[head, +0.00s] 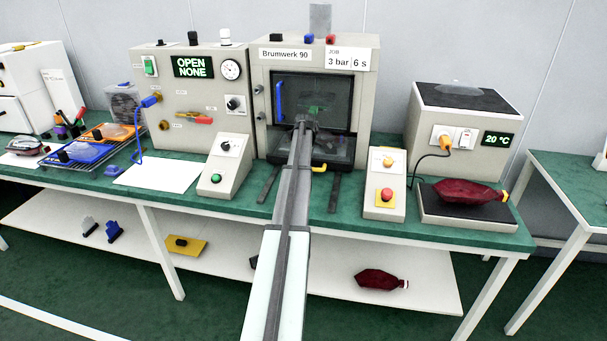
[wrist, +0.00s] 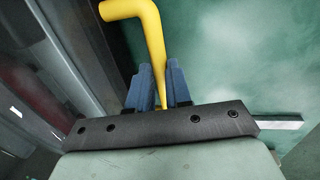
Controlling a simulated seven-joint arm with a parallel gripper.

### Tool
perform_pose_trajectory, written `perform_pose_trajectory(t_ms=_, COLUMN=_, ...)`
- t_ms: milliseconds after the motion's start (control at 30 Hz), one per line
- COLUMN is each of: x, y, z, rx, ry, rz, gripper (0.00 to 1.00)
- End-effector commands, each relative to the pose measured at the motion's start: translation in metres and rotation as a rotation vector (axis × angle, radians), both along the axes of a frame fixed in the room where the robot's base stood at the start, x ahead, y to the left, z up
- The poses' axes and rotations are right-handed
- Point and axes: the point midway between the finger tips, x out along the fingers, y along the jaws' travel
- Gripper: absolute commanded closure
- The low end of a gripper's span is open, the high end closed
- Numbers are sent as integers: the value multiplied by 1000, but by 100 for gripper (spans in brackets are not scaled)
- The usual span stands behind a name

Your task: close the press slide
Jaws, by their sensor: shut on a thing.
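The press (head: 315,90), labelled Brumwerk 90, stands at the middle of the bench. Its dark opening faces me, and two dark rails (head: 335,193) stick out below its front. The yellow slide handle (head: 319,168) shows at the foot of the press, just right of my arm. In the wrist view the bent yellow handle (wrist: 150,25) runs down between the blue fingers of my gripper (wrist: 159,90), which are shut on it. In the head view my arm hides the gripper and part of the slide; how far out the slide is, I cannot tell.
The control box (head: 208,85) left of the press reads OPEN NONE. A green-button box (head: 225,163) and a red-button box (head: 385,183) flank the rails.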

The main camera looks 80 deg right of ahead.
Motion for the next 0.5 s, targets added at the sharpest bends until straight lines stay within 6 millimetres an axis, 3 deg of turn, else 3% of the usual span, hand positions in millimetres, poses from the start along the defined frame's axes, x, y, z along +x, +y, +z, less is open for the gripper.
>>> perform_pose_trajectory(t_ms=33, x=1, y=-12, z=1, rx=-2, ry=0, rz=0, gripper=100)
perform_pose_trajectory(t_ms=200, x=0, y=-28, z=1, rx=-2, ry=0, rz=1, gripper=100)
perform_pose_trajectory(t_ms=400, x=0, y=-27, z=0, rx=-2, ry=0, rz=1, gripper=100)
perform_pose_trajectory(t_ms=433, x=0, y=-27, z=0, rx=-1, ry=0, rz=1, gripper=79)
perform_pose_trajectory(t_ms=500, x=0, y=-27, z=0, rx=-1, ry=0, rz=0, gripper=73)
